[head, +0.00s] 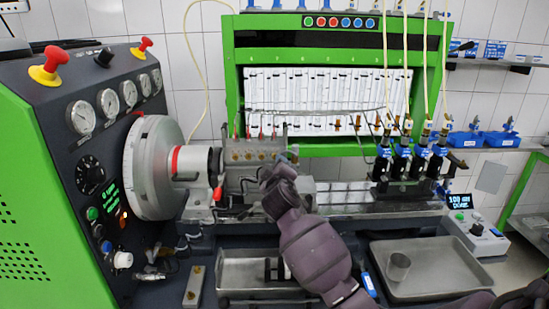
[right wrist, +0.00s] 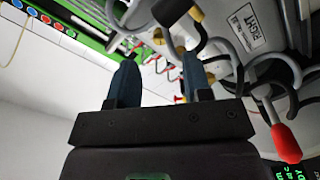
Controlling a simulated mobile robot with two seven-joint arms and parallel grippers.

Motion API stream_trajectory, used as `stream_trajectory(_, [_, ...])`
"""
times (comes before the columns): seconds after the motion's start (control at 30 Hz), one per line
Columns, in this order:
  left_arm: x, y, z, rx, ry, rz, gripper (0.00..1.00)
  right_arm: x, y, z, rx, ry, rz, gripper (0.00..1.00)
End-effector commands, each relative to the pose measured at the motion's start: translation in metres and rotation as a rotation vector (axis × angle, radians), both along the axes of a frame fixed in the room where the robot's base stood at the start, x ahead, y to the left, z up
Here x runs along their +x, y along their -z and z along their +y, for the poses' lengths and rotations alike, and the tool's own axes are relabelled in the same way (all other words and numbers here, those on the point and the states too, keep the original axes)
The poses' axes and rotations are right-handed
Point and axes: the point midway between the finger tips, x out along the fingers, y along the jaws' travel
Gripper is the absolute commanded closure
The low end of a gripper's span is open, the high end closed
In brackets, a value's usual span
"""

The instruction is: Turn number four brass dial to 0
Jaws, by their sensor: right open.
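The pump body (head: 252,154) sits on the bench in the head view, with a row of small brass dials (head: 249,156) on its front face. I cannot read their numbers or settings. My right gripper (head: 279,172) is at the right end of the pump, partly hidden by its own wrist. In the right wrist view, my right gripper (right wrist: 160,82) is open, its two dark blue fingers apart with nothing held between them. Small brass parts (right wrist: 181,46) show beyond the fingertips; I cannot tell which dial, if any, they are. My left gripper is not in view.
A large grey flywheel (head: 152,165) stands left of the pump, beside a gauge panel (head: 81,117). A red-tipped lever (right wrist: 284,144) and grey pipes (right wrist: 228,50) are close to the right gripper. Blue injectors (head: 401,158) stand at right; a metal tray (head: 425,286) lies in front.

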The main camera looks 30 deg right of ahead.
Motion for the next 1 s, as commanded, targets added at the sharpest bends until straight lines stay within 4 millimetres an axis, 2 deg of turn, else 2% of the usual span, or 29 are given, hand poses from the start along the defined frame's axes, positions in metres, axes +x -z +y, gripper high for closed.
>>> stream_trajectory(0.2, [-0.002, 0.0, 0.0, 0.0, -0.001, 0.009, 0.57, 0.029, -0.001, -0.017, -0.001, 0.001, 0.001, 0.55])
stream_trajectory(0.4, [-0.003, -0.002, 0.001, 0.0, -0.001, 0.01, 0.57, 0.044, 0.0, -0.026, -0.001, 0.001, 0.001, 0.55])
stream_trajectory(0.83, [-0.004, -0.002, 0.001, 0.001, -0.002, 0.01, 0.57, 0.05, 0.0, -0.029, -0.001, 0.0, 0.001, 0.55])
stream_trajectory(1.0, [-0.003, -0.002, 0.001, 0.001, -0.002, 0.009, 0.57, 0.05, 0.0, -0.029, -0.001, 0.0, 0.001, 0.79])
